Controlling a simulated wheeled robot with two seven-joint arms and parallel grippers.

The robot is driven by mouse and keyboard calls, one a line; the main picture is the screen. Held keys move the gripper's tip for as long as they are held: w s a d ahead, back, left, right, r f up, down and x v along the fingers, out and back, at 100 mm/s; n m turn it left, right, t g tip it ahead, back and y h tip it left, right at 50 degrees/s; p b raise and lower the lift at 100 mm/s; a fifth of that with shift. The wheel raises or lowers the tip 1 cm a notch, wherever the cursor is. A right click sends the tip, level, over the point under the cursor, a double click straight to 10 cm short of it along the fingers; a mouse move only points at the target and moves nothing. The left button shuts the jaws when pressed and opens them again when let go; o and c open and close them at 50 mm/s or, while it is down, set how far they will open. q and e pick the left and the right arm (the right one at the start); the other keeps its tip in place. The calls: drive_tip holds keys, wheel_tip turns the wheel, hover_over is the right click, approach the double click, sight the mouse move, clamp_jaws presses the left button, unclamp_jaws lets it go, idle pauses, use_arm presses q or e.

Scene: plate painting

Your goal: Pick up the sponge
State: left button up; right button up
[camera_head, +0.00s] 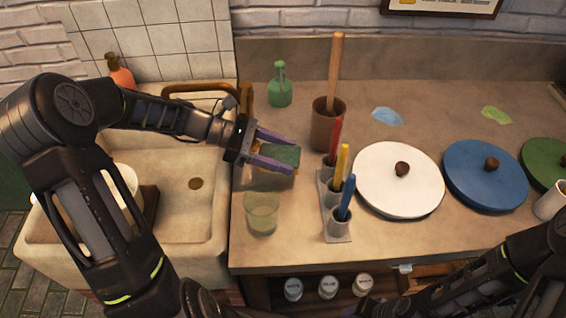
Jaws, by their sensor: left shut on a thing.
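The sponge (283,153) is a dark green block at the left part of the counter, between the fingers of my left gripper (277,151). The gripper reaches in from the left, over the sink's right edge, and its purple-grey fingers are shut on the sponge. A yellowish part shows along the lower finger; I cannot tell whether it belongs to the sponge. I cannot tell for sure whether the sponge touches the counter. My right arm (487,270) shows at the lower right, but its gripper is not visible.
A glass (262,213) stands just below the sponge. A holder (328,208) with red, yellow and blue tools, a brown cup (325,122) and a green bottle (279,88) stand close by. White (390,190), blue (470,180) and green (540,160) round lids lie to the right. The sink (185,205) is left.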

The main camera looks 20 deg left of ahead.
use_arm(q)
drive_tip(key=shift+s+a+r, duration=0.1)
drive_tip(key=shift+a+r, duration=0.1)
drive_tip(key=shift+r, duration=0.4)
drive_tip(key=shift+s+a+r, duration=0.1)
drive_tip(key=shift+a+r, duration=0.05)
drive_tip(key=shift+r, duration=0.45)
drive_tip(key=s+a+p, duration=0.4)
drive_tip(key=a+p, duration=0.1)
drive_tip(key=a, duration=0.3)
drive_tip(key=s+a+p, duration=0.4)
drive_tip(key=a+p, duration=0.2)
drive_tip(key=a, duration=0.3)
drive_tip(key=shift+s, duration=0.1)
